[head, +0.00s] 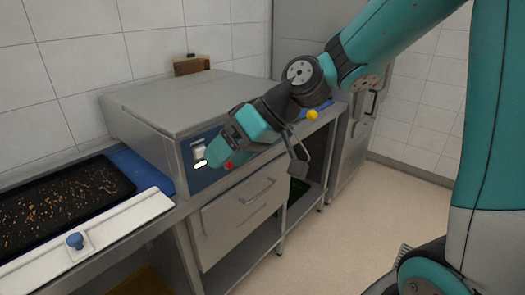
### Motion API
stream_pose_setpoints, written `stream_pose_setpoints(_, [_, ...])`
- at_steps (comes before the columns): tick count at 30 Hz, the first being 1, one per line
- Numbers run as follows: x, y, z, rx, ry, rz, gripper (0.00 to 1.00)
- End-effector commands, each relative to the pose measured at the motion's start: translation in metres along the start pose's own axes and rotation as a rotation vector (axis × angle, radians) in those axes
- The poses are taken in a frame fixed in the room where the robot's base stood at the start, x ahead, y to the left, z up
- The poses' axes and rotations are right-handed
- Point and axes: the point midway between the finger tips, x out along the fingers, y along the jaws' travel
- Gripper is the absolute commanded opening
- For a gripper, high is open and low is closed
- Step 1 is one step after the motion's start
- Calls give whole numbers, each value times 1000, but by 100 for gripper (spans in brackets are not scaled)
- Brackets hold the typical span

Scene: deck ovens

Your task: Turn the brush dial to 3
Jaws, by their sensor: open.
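My gripper (217,152) is open, with its teal end close in front of the blue control panel (182,158) on a grey metal machine (185,100). I cannot tell whether it touches the panel. A white switch-like part (198,149) and a small lit pale-yellow bar (201,164) show just left of the gripper. A red button (229,165) shows just below and right of it. No dial marked for the brush can be made out; my gripper and forearm cover much of the panel. Any dial setting is not readable.
A dark tray (65,192) with brown crumbs lies at left, behind a white rail (105,228) with a blue knob (75,241). A drawer (240,215) with a handle is under the machine. A yellow ball-shaped part (312,114) is right of my wrist. The floor at right is clear.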

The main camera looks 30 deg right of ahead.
Motion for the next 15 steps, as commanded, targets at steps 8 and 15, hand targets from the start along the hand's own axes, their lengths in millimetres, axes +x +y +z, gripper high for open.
stream_pose_setpoints(8, [-19,267,2,194,706,33,74])
stream_pose_setpoints(15, [-72,366,43,272,1028,127,74])
